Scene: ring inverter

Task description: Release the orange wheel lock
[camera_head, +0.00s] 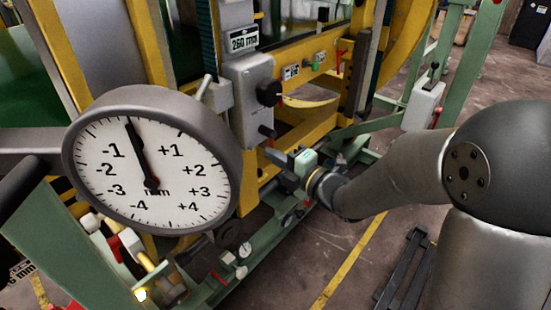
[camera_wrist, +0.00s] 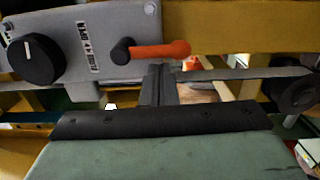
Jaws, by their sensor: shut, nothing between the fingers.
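The orange wheel lock lever (camera_wrist: 160,50) shows in the wrist view, with a black hub at its left end on a grey control box. It points to the right, about level. The grey box (camera_head: 250,78) also shows in the head view, where I cannot make out the orange lever clearly. My gripper (camera_wrist: 158,72) is shut and empty, with its fingertips just below the lever in the wrist picture. I cannot tell whether they touch it. In the head view my gripper (camera_head: 272,155) points left toward the lower part of the box.
A black knob (camera_wrist: 33,58) sits left of the lever. A large dial gauge (camera_head: 150,165) stands at the left of the head view. Yellow frame beams (camera_wrist: 240,25) surround the box. A black floor rail (camera_head: 405,270) lies on open floor at right.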

